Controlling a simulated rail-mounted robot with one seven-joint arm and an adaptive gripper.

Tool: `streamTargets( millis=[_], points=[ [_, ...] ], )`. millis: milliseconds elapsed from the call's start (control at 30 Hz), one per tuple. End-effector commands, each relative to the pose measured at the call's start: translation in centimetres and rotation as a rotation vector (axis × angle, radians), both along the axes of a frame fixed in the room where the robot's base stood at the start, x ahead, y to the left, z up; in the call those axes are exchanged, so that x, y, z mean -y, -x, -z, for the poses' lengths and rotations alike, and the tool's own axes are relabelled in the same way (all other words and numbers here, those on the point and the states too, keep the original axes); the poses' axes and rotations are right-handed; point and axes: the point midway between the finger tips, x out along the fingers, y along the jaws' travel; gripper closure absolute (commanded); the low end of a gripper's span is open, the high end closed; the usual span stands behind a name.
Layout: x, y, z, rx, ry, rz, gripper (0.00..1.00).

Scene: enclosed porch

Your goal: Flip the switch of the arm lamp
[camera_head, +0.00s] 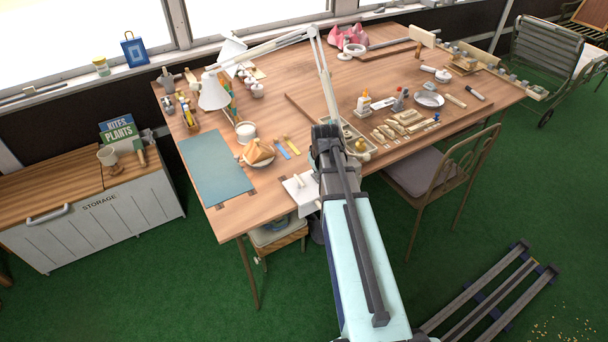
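The arm lamp has a white cone shade (213,92) over the left part of the wooden table (262,102). Its thin white arm (263,46) rises from the shade to a joint near the window, then its second section (323,75) comes down toward my gripper. The foot of the lamp is hidden behind my gripper and arm. I cannot make out the switch. My gripper (326,137) is dark and sits at the table's front part, overlapping the lower end of the lamp arm in the picture. I cannot tell whether they touch. Its fingers are not clear.
A wooden tray (358,140) and carved pieces (405,124) lie right of my gripper. A plate of bread (258,153) and a teal mat (215,166) lie left. A chair (440,170) stands at the front right. A storage chest (95,225) stands left.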

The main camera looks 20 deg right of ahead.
Motion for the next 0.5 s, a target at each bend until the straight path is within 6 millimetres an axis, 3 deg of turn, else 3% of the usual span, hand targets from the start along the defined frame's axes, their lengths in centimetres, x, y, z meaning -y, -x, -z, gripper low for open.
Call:
streamTargets(
  millis=[233, 500],
  points=[
    [-0.4, -0.1, 0.4, -0.008, -0.013, -0.004, 1.00],
    [0.6, -0.2, 0.4, -0.010, -0.012, -0.005, 1.00]
  ],
)
